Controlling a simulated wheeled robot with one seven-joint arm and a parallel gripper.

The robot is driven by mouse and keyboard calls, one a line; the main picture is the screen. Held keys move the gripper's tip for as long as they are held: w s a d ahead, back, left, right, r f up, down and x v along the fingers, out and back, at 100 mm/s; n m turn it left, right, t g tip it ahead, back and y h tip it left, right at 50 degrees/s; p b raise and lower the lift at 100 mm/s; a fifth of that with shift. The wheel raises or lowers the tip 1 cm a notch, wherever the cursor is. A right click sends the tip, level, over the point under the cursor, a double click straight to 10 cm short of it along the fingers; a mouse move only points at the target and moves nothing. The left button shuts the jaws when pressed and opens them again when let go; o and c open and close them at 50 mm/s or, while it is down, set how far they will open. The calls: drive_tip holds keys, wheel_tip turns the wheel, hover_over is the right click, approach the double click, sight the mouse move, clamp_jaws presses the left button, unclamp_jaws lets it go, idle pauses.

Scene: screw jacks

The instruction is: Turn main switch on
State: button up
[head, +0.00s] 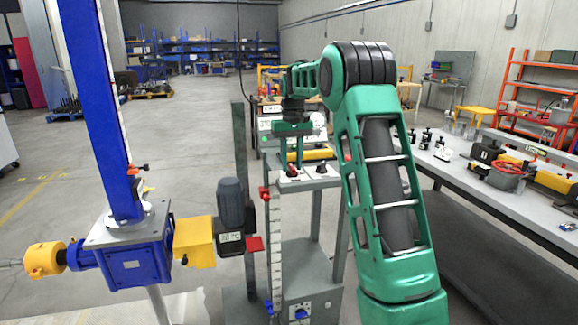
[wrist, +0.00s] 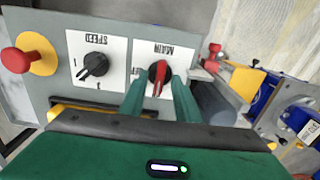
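The main switch (wrist: 159,74) is a red handle on a black round base, on a white label plate, in the wrist view. The label is upside down and partly covered. My gripper (wrist: 160,88) has its two green fingers apart, one on each side of the red handle. A gap seems to show beside the handle, but contact is hard to judge.
On the same panel, a black SPEED knob (wrist: 95,66) and a red emergency button (wrist: 16,60) on a yellow disc sit to the left. A blue screw jack (head: 135,250) and grey motor (head: 231,205) stand left of the panel. A long workbench (head: 500,195) is at the right.

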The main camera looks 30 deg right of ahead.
sight(291, 166)
wheel_tip(291, 166, up, 10)
drive_tip(key=shift+r, duration=0.2)
idle(0.7)
drive_tip(key=s+a+f+m, duration=0.1)
drive_tip(key=s+a+f, duration=0.2)
drive_tip(key=s, duration=1.2)
drive_tip(key=s+a+f+m, duration=0.1)
drive_tip(key=s+a+f, duration=0.2)
drive_tip(key=s+f, duration=0.4)
drive_tip(key=s+a+f+m, duration=0.1)
drive_tip(key=s+a+f, duration=0.2)
drive_tip(key=s, duration=2.1)
wheel_tip(291, 166, down, 3)
drive_tip(key=shift+s+f, duration=0.1)
drive_tip(key=shift+s, duration=0.2)
